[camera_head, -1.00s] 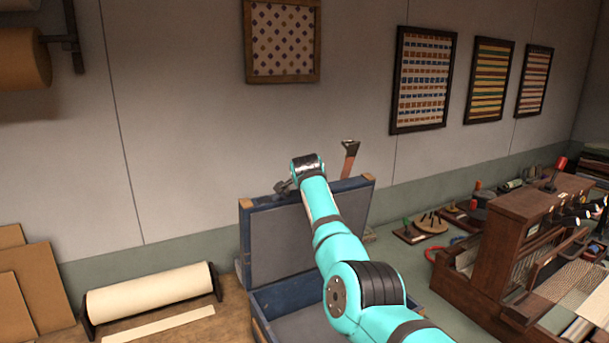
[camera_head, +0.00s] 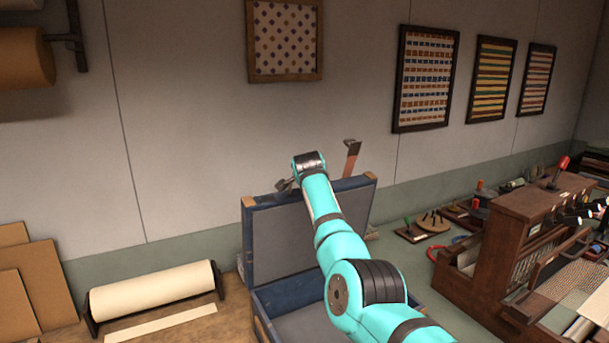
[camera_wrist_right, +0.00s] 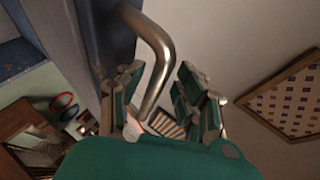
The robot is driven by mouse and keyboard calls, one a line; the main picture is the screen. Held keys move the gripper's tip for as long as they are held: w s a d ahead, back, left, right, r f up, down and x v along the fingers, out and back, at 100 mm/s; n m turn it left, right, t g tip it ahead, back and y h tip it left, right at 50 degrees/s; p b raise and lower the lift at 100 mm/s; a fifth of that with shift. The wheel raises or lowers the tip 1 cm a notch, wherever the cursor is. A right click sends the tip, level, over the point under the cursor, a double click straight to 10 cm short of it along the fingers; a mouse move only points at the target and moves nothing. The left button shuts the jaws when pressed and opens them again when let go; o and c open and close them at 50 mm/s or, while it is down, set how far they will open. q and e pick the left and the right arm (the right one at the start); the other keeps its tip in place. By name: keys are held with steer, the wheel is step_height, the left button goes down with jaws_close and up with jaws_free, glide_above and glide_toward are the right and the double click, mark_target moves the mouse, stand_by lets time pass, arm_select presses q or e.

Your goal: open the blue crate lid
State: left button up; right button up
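The blue crate (camera_head: 264,318) stands on the bench with its blue lid (camera_head: 268,245) raised, about upright, its grey inner face showing. My right arm crosses in front of the crate and lid. My right gripper (camera_head: 284,185) is at the lid's top edge, mostly hidden by the wrist. In the right wrist view, the fingers of my right gripper (camera_wrist_right: 163,100) are apart, on either side of a curved metal handle (camera_wrist_right: 157,58). The handle lies nearer the left finger; firm contact cannot be told. My left gripper is out of view.
A paper roll (camera_head: 150,290) lies left of the crate, near brown boards (camera_head: 35,290). A wooden loom (camera_head: 520,235) stands at right, with small tools (camera_head: 430,222) behind. A tool with a reddish handle (camera_head: 350,165) shows behind the lid. The wall is close behind.

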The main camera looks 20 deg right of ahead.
steer(key=v, duration=1.2)
steer(key=shift+a, duration=0.15)
